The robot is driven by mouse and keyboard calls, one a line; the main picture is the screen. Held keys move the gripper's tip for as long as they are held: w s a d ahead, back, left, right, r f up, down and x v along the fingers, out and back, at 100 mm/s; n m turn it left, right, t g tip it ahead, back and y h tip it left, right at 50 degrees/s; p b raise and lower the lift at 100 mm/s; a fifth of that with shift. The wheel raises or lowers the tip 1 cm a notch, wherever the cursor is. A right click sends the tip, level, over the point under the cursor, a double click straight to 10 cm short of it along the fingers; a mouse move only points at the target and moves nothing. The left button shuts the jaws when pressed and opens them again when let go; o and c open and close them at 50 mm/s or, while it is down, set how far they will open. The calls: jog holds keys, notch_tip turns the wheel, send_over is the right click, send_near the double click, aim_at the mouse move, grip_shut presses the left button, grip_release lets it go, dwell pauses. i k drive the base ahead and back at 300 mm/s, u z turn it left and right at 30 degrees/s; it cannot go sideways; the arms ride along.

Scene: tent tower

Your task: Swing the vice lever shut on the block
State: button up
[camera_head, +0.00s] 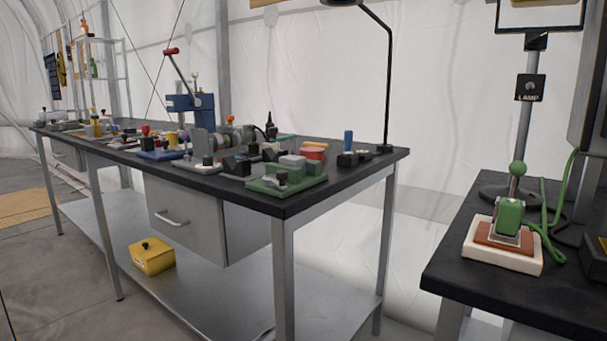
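My gripper is not in view. On the long black-topped workbench (352,163), a green vice-like fixture (287,184) sits at the near front corner. Pale grey blocks (292,162) sit at its back, and a dark knob with a grey part (281,178) is at its front. Farther left, a low blue fixture (160,154) has a red knob (145,130) standing up. I cannot tell for sure which of these is the vice, or whether its lever is open or shut. The block cannot be singled out at this size.
A blue press (189,105) with a raised red-tipped handle stands mid-bench among many small devices. A lamp pole (388,80) rises at the bench's right end. A second black table (450,270) at right carries a green-handled device (509,216). A yellow box (152,256) sits on the lower shelf.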

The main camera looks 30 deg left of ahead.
aim_at(278, 177)
jog(key=u, duration=1.6)
